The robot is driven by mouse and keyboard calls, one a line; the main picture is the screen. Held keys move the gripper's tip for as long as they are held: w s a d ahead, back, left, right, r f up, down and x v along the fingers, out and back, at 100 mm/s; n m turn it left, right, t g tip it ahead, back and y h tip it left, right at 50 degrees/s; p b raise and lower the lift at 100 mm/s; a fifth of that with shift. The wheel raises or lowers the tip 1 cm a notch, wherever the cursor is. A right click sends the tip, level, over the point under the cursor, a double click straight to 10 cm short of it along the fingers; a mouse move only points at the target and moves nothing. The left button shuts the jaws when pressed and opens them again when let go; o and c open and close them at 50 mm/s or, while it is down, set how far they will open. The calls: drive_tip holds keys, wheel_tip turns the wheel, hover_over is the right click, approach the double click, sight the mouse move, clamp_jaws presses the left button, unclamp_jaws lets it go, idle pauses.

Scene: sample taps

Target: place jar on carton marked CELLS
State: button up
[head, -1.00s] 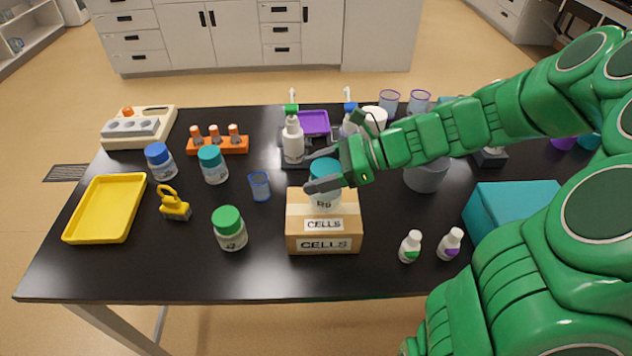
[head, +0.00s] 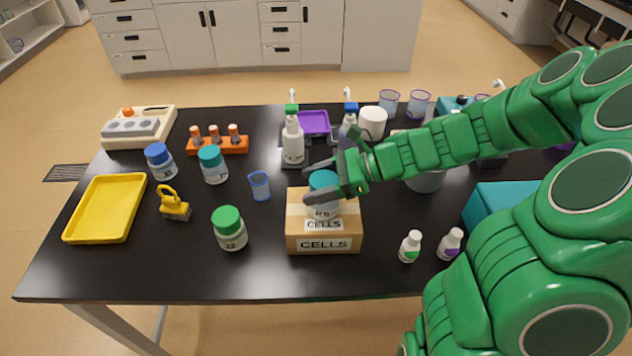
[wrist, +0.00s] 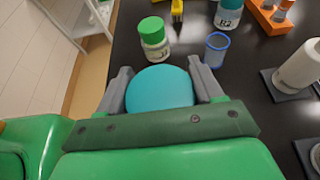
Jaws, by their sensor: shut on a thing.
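The jar with a teal lid (head: 322,181) is between the fingers of my gripper (head: 322,186), and its label is partly hidden. The gripper is shut on it. The jar's lid fills the space between the fingers in the wrist view (wrist: 160,88). The carton marked CELLS (head: 323,243) stands on the black table, directly under the jar. The jar is upright over the carton's top; I cannot tell for sure whether its base touches the carton.
A green-lidded jar (head: 229,228) and a blue beaker (head: 259,186) stand left of the carton. Two small bottles (head: 410,246) (head: 450,243) and a teal box (head: 500,208) are to the right. Spray bottles (head: 293,138) stand behind.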

drive_tip(key=o, duration=1.4)
drive_tip(key=shift+o, duration=0.2)
drive_tip(key=shift+r, duration=0.1)
drive_tip(key=v, duration=1.2)
drive_tip(key=s+a+n+g+h, duration=0.2)
drive_tip(key=s+a+n+h, duration=0.1)
drive_tip(key=s+n, duration=0.3)
drive_tip(key=s+a+n+g+h, duration=0.15)
drive_tip(key=s+n+h, duration=0.25)
drive_tip(key=s, duration=0.4)
drive_tip(key=s+d+r+n+t+h, duration=0.1)
drive_tip(key=s+d+n+h, duration=0.5)
drive_tip(key=s, duration=0.5)
drive_tip(key=shift+s+d+r+n+t, duration=0.25)
drive_tip(key=shift+r+n+t, duration=0.15)
drive_tip(key=shift+n, duration=0.6)
drive_tip(key=shift+a, duration=0.1)
